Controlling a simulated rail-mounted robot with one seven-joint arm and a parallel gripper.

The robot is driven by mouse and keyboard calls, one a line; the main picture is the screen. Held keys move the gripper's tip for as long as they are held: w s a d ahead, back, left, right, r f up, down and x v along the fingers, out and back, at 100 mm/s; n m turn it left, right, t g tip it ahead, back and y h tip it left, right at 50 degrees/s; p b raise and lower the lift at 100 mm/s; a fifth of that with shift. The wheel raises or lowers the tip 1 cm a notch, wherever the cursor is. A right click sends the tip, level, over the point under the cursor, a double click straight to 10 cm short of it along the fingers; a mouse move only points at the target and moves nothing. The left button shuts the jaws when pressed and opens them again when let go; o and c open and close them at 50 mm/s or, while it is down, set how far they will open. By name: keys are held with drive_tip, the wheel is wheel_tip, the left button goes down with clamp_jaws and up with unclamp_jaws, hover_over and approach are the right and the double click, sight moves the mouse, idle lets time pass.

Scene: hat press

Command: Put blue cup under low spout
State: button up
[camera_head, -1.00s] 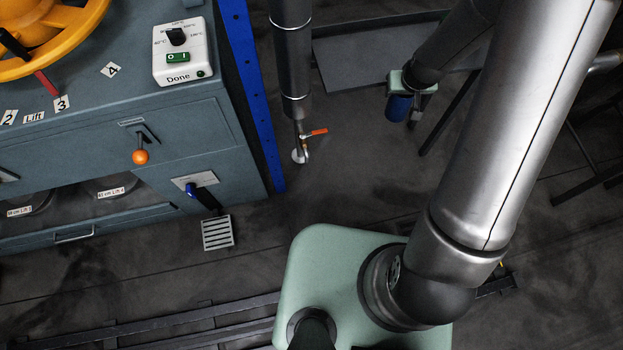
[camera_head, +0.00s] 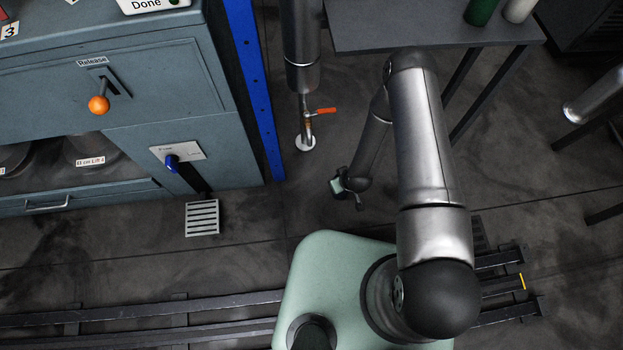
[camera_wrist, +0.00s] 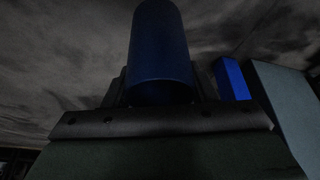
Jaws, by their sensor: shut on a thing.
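The blue cup (camera_wrist: 160,45) fills the middle of the wrist view, between the fingers of my gripper (camera_wrist: 160,100). In the head view my gripper (camera_head: 347,186) is low over the dark floor, right of the hanging pipe; the cup is hidden or too dark to make out there. My gripper is shut on the cup. A low black spout (camera_head: 193,180) with a blue handle (camera_head: 172,162) sticks out of the cabinet's lower front, above a slotted grate (camera_head: 202,218). My gripper is well to the right of this spout.
A hanging pipe (camera_head: 301,45) ends in a tap with an orange-red lever (camera_head: 322,111). A blue post (camera_head: 258,95) stands at the cabinet's (camera_head: 215,130) right corner, between spout and gripper. A table (camera_head: 430,32) carries a green cylinder (camera_head: 481,10). Floor below is mostly clear.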

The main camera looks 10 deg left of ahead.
drive_tip(key=s+f+b, duration=0.2)
drive_tip(key=s+f, duration=0.2)
drive_tip(key=f, duration=0.3)
drive_tip(key=shift+n, duration=0.4)
drive_tip(key=w+a+b, duration=0.1)
drive_tip(key=w+a, duration=0.3)
drive_tip(key=w+a+f+b, duration=0.1)
drive_tip(key=w+a+b, duration=0.1)
drive_tip(key=w+a, duration=0.2)
drive_tip(key=w+a+b, duration=0.2)
drive_tip(key=w+a, duration=0.2)
drive_tip(key=a, duration=0.1)
drive_tip(key=shift+w+a+f, duration=0.15)
drive_tip(key=shift+a+f, duration=0.05)
drive_tip(key=shift+f, duration=0.05)
drive_tip(key=shift+f, duration=0.2)
drive_tip(key=o, duration=1)
